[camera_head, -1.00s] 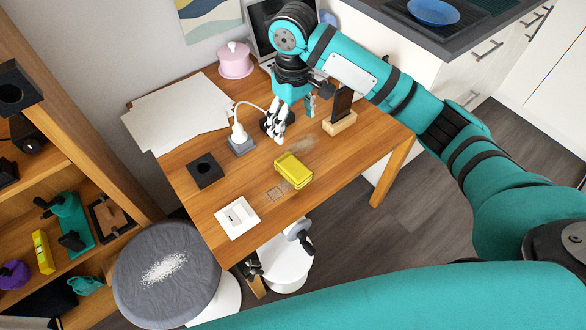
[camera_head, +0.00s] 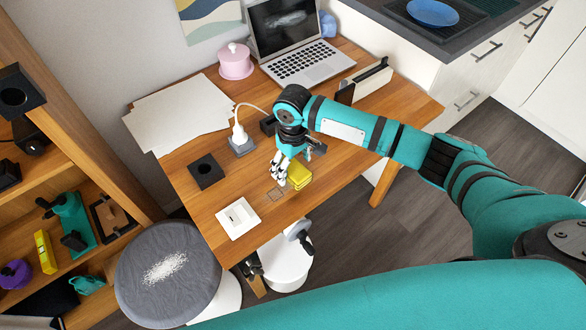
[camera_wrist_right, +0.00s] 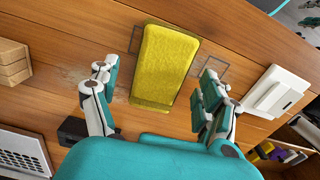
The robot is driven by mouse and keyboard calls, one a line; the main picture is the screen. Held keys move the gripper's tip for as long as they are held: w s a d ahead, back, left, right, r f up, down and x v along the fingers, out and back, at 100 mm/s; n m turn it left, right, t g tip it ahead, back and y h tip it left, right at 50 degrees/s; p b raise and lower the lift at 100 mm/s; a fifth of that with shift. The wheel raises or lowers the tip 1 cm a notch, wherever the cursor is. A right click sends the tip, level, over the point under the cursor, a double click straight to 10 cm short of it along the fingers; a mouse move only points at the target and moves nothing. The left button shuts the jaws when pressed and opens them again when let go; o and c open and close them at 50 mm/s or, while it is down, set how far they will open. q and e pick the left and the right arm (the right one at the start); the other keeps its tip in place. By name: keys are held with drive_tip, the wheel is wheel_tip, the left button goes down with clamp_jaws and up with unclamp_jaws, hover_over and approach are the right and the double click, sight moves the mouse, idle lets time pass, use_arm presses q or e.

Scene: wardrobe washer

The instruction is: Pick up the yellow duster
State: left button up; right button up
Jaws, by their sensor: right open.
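The yellow duster (camera_head: 299,175) lies on the wooden table (camera_head: 233,180) near its front edge. In the right wrist view the duster (camera_wrist_right: 164,65) is a textured yellow block, seen from above between the spread fingers. My right gripper (camera_head: 278,176) is open, over or just beside the duster, and hides part of it in the head view. In the right wrist view the fingers of the right gripper (camera_wrist_right: 160,88) stand on either side of the duster, with a gap on each side. Nothing is held.
A white square socket plate (camera_head: 238,218) and a black square block (camera_head: 205,171) lie left of the duster. A lamp-like white plug (camera_head: 239,136), a laptop (camera_head: 303,62), papers (camera_head: 180,112) and a pink pot (camera_head: 236,62) stand farther back. A grey stool (camera_head: 140,290) stands below.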

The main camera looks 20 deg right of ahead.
drive_tip(key=shift+f, duration=0.85)
drive_tip(key=shift+c, duration=0.4)
drive_tip(key=c, duration=1.2)
drive_tip(key=shift+r, duration=0.15)
drive_tip(key=shift+r, duration=0.3)
drive_tip(key=r, duration=0.2)
drive_tip(key=shift+s+a+r, duration=0.15)
drive_tip(key=shift+s+r, duration=0.1)
drive_tip(key=shift+r, duration=0.1)
drive_tip(key=s+a, duration=0.1)
drive_tip(key=s, duration=0.3)
drive_tip(key=s+a+r, duration=0.1)
drive_tip(key=s+a, duration=0.1)
drive_tip(key=s, duration=0.3)
drive_tip(key=s+a, duration=0.2)
drive_tip(key=s, duration=0.3)
drive_tip(key=shift+s+a+r+b, duration=0.2)
drive_tip(key=shift+r+b, duration=0.05)
drive_tip(key=shift+b, duration=0.15)
